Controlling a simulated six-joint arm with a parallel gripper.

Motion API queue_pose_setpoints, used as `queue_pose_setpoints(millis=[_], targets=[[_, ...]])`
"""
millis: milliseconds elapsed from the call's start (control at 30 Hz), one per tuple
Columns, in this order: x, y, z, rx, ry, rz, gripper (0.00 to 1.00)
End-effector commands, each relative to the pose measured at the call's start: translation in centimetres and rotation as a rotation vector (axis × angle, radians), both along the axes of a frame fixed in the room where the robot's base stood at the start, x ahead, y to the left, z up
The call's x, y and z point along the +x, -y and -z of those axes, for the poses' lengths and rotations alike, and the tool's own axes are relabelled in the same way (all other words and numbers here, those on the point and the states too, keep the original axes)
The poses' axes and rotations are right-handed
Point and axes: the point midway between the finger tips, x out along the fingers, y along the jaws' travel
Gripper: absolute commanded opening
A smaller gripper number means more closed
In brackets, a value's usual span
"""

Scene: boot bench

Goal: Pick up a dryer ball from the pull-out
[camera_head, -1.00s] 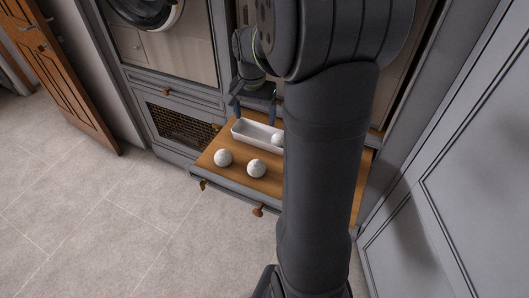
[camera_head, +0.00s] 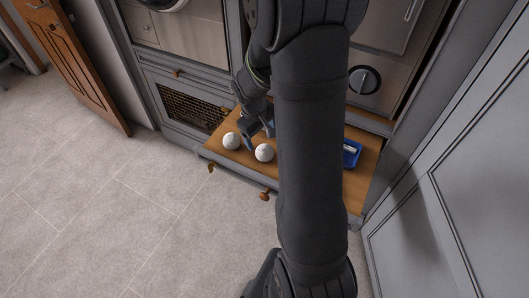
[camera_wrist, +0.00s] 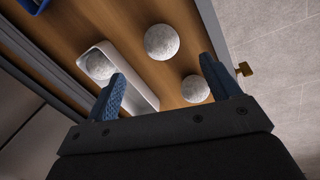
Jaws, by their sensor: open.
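Two pale speckled dryer balls, a left one (camera_head: 231,141) and a right one (camera_head: 264,152), rest on the wooden pull-out (camera_head: 356,183). In the wrist view, one ball (camera_wrist: 161,42) lies beyond the fingertips and another ball (camera_wrist: 194,89) lies beside the right finger. A third ball (camera_wrist: 98,65) sits in a white tray (camera_wrist: 144,92), partly behind the left finger. My gripper (camera_head: 259,137) is open and empty above the pull-out, close to the two loose balls; its blue fingers also show in the wrist view (camera_wrist: 162,66). My arm hides the middle of the pull-out in the head view.
A blue tray (camera_head: 351,154) with a pale item stands on the right of the pull-out. Grey cabinet fronts (camera_head: 175,105) rise behind, and a grey door (camera_head: 455,190) stands at right. Brass knobs (camera_head: 264,195) stick out in front. The tiled floor (camera_head: 110,220) is clear.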

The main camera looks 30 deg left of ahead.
Motion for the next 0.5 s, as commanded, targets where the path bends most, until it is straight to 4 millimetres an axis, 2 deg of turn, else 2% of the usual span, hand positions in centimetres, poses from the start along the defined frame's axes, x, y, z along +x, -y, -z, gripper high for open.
queue_pose_setpoints(millis=[33,233,500], targets=[[0.1,0.1,1.1,-0.003,-0.004,0.001,0.82],[0.7,0.3,4.3,-0.002,-0.003,0.003,0.82],[1.1,0.3,6.1,0.001,0.0,0.003,0.82]])
